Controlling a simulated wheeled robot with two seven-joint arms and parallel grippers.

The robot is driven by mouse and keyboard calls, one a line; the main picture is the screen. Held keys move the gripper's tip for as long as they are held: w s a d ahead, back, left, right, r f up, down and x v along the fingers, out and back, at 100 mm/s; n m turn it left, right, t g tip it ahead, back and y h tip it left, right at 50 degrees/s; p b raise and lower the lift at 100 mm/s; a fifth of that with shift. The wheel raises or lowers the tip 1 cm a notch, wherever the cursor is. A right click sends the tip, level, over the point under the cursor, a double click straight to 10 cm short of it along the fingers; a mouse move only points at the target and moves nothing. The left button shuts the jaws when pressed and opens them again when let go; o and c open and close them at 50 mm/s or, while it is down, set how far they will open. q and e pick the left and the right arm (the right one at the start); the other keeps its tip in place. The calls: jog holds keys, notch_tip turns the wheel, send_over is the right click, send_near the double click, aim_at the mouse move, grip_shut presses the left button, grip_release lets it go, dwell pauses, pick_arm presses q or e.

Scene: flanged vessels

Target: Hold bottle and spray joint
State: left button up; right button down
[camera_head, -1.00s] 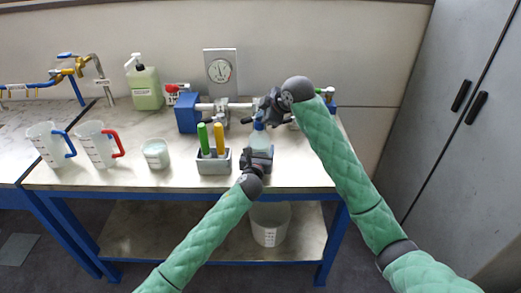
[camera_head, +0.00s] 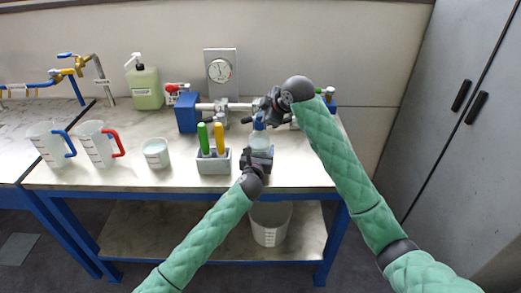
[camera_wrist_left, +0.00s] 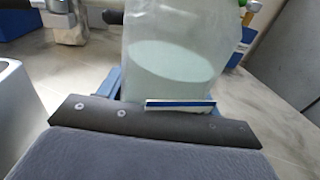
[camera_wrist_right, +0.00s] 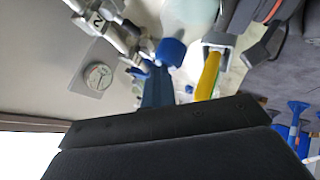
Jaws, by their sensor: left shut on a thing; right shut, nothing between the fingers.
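The translucent bottle (camera_head: 259,140) stands upright near the right front of the bench, with pale liquid inside. It fills the middle of the left wrist view (camera_wrist_left: 170,65). My left gripper (camera_head: 258,156) is shut on its lower part. In the right wrist view its blue top (camera_wrist_right: 170,51) shows. The grey pipe joint (camera_head: 228,106) runs across the back of the bench, and part of it shows in the right wrist view (camera_wrist_right: 108,26). My right gripper (camera_head: 258,113) is shut and empty, just above and behind the bottle, close to the pipe. Its fingertips are hard to make out.
A grey holder (camera_head: 214,167) with green and yellow handled tools stands left of the bottle. A blue block (camera_head: 187,113) carries the pipe, with a dial gauge (camera_head: 219,71) behind. A small cup (camera_head: 156,153), jugs (camera_head: 96,145) and a green pump bottle (camera_head: 146,89) stand further left.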

pick_arm(q)
jog(key=shift+r, duration=0.4)
pick_arm(e)
jog(key=shift+d+f, duration=0.1)
jog(key=shift+f, duration=0.75)
pick_arm(q)
jog(key=shift+d, duration=0.1)
pick_arm(e)
jog(key=shift+s+f, duration=0.15)
jog(key=shift+f, duration=0.4)
pick_arm(q)
jog(key=shift+s, duration=0.1)
jog(key=shift+f, duration=0.3)
pick_arm(e)
jog(key=shift+w+r, duration=0.15)
jog(key=shift+r, duration=0.8)
jog(key=shift+w+r, duration=0.1)
jog(key=shift+r, duration=0.8)
pick_arm(q)
jog(key=shift+f, duration=0.15)
pick_arm(e)
notch_tip(320, 180, up, 2)
jog(key=shift+r, duration=0.25)
pick_arm(q)
jog(key=shift+f, duration=0.1)
pick_arm(e)
jog(key=shift+r, duration=0.25)
